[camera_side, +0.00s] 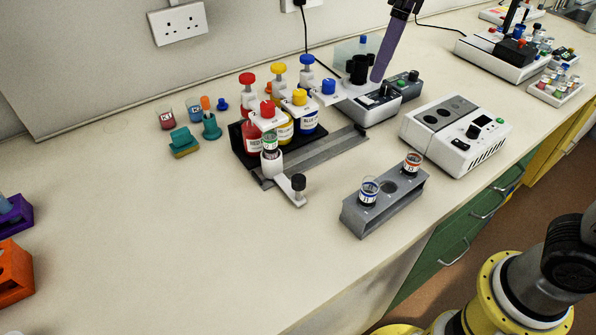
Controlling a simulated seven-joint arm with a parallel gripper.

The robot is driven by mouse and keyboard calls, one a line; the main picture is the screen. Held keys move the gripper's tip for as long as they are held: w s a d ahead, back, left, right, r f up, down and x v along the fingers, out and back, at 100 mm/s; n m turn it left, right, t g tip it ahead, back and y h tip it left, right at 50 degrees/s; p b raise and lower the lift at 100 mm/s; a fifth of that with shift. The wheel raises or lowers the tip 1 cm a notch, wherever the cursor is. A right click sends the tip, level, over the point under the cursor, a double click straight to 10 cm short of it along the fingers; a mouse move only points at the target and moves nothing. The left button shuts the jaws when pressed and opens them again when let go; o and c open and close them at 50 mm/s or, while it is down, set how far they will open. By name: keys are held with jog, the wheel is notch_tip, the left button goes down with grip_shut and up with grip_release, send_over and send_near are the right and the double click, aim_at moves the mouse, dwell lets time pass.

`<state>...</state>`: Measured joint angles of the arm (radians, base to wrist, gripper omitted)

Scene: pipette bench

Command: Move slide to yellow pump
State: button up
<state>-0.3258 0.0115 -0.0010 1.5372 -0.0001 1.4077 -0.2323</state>
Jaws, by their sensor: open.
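The slide (271,164) is a small white carriage holding a vial with a green label (270,145). It sits at the near left end of a grey rail (325,150), under or close to the red pump's spout (267,120). An arm with a dark knob (298,183) sticks out from its front. The yellow pump (279,70) stands in the middle of the rack, between the red pump (248,79) and the blue pump (307,61). Its spout with a yellow cap (300,97) reaches out over the rail, to the right of the slide. My gripper is not in view.
A grey block (385,204) with two vials stands in front of the rail. A white device (456,135) stands to the right, and a grey-white device (367,106) stands past the rail's far end. Small teal items (184,142) lie to the left.

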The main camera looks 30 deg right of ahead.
jog(key=n+g, duration=0.1)
jog(key=n, duration=0.1)
send_over(298, 178)
jog(key=d, duration=0.3)
notch_tip(298, 178, down, 5)
jog(key=a+f+g, duration=0.1)
jog(key=a+f, duration=0.2)
jog(key=shift+n+h, duration=0.3)
jog(key=shift+h, duration=0.1)
notch_tip(298, 178, down, 14)
grip_shut()
jog(key=shift+r, duration=0.1)
